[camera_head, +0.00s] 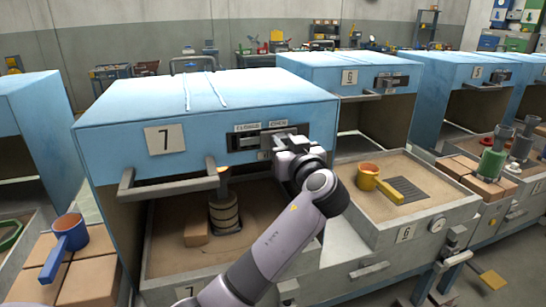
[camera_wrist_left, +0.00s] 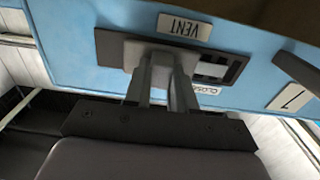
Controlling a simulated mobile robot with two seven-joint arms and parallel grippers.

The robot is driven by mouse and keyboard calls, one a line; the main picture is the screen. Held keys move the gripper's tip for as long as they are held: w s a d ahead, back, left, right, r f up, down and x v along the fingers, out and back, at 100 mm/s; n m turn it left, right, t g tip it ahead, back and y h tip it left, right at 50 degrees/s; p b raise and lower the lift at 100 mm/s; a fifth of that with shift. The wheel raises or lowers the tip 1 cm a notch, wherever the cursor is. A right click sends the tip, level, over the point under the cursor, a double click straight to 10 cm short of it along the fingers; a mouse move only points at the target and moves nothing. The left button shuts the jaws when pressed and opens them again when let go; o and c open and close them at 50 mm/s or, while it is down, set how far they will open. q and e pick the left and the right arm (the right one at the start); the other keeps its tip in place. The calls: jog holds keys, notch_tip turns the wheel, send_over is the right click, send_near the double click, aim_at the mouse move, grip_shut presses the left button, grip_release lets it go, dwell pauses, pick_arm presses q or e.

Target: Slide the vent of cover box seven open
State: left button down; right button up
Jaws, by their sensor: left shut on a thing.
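Cover box seven (camera_head: 205,105) is a blue box with a "7" plate (camera_head: 165,138) on its front. Its vent (camera_head: 250,139) is a dark metal plate with a slot, under "CLOSED" at left and "OPEN" at right. My left gripper (camera_head: 282,143) is at the vent's right part, below "OPEN". In the left wrist view, which is upside down, its fingers (camera_wrist_left: 160,75) are shut on the vent's slider tab, near the plate's left end. The slot (camera_wrist_left: 213,69) shows uncovered beside it, near the "CLOSED" label. My right gripper is out of view.
A grey bar handle (camera_head: 170,182) sticks out below the box's front. Under the box, a sandy tray (camera_head: 165,255) holds a ringed cylinder (camera_head: 223,213) and a tan block. Box six (camera_head: 350,77) stands at right, with an orange pan (camera_head: 370,174) in its tray.

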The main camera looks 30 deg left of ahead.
pick_arm(q)
jog(key=shift+w+d, duration=0.15)
jog(key=shift+r, duration=0.1)
jog(key=c, duration=0.9)
grip_release()
jog(key=shift+w+d, duration=0.1)
jog(key=shift+s+d, duration=0.1)
jog(key=shift+s, duration=0.1)
jog(key=b+v, duration=0.1)
jog(key=v, duration=0.5)
jog(key=shift+s+d+b, duration=0.25)
jog(key=shift+d+b, duration=0.05)
